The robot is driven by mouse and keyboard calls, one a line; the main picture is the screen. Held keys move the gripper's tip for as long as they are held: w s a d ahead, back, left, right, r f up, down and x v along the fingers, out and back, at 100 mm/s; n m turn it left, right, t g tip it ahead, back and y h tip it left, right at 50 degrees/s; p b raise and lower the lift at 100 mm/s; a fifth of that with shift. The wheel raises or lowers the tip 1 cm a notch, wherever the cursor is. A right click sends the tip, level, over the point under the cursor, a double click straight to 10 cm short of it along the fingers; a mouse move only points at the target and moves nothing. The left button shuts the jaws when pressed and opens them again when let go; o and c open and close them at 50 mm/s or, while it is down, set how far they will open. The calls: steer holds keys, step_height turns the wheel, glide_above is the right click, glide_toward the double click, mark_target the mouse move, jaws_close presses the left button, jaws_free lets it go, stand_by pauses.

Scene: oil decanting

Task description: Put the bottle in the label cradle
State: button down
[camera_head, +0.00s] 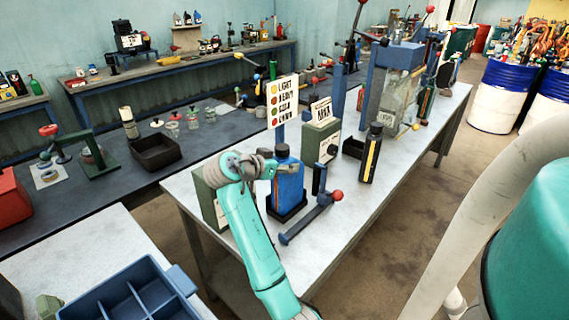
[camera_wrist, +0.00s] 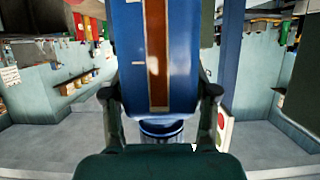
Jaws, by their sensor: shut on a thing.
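My gripper (camera_head: 267,171) is shut on a blue bottle (camera_head: 287,188) with a dark cap, gripping it near its upper part. The bottle is upright. In the wrist view the bottle (camera_wrist: 160,50) fills the upper middle between both fingers, with a brown, yellow-edged stripe down its face. Directly below the bottle is a black, low-walled base (camera_head: 289,214) on the white table, which looks like the label cradle. The bottle's bottom is at or just inside its rim; I cannot tell whether it rests on it.
A lever with a red knob (camera_head: 337,196) stands right of the base. A green-grey box (camera_head: 323,143) and a dark bottle (camera_head: 371,153) stand behind. A sign with coloured dots (camera_head: 282,102) rises behind the bottle. A blue divided crate (camera_head: 128,298) is at front left.

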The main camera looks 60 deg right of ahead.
steer(key=shift+c, duration=1.6)
jaws_free()
steer(key=shift+f, duration=0.1)
steer(key=v, duration=0.7)
steer(key=shift+a+r, duration=0.2)
steer(key=shift+r, duration=0.05)
